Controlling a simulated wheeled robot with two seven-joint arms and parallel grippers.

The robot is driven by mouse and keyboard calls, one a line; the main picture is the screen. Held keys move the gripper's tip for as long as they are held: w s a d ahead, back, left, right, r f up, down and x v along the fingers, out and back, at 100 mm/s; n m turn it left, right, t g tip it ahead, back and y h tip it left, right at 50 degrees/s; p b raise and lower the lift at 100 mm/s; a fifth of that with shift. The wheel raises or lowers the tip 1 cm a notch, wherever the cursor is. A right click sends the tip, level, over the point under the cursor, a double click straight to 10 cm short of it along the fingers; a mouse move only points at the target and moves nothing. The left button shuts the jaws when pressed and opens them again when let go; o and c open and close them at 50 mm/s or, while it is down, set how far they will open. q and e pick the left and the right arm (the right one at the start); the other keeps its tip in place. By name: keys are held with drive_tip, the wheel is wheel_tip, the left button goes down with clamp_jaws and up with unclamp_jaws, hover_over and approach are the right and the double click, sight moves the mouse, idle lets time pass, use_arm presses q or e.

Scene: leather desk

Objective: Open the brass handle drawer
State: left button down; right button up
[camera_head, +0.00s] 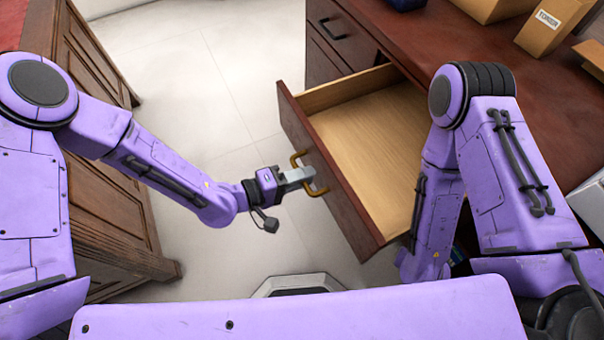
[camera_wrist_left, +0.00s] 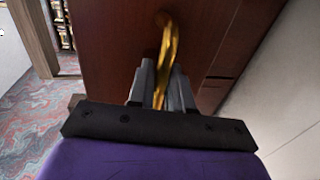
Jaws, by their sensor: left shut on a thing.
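The drawer (camera_head: 370,155) stands well out from the desk, and its pale wooden inside shows empty where I can see it. Its dark red-brown front carries a brass handle (camera_head: 297,158). My left gripper (camera_head: 308,176) is shut on the brass handle at the outer face of the drawer front. In the left wrist view the brass handle (camera_wrist_left: 168,45) runs down between the two grey fingers of the left gripper (camera_wrist_left: 163,85). My right arm is bent over the near right side of the drawer, and its gripper is not in view.
The desk top (camera_head: 440,50) holds cardboard boxes (camera_head: 552,25) at the back right. Another drawer with a dark handle (camera_head: 334,28) is closed behind. A wooden cabinet (camera_head: 95,160) stands at the left. Pale tiled floor (camera_head: 200,85) is free between cabinet and drawer.

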use_arm(q)
drive_tip(key=c, duration=1.2)
unclamp_jaws()
drive_tip(key=v, duration=1)
drive_tip(key=shift+s+a+p, duration=0.15)
drive_tip(key=shift+a+p, duration=0.1)
drive_tip(key=shift+p, duration=0.05)
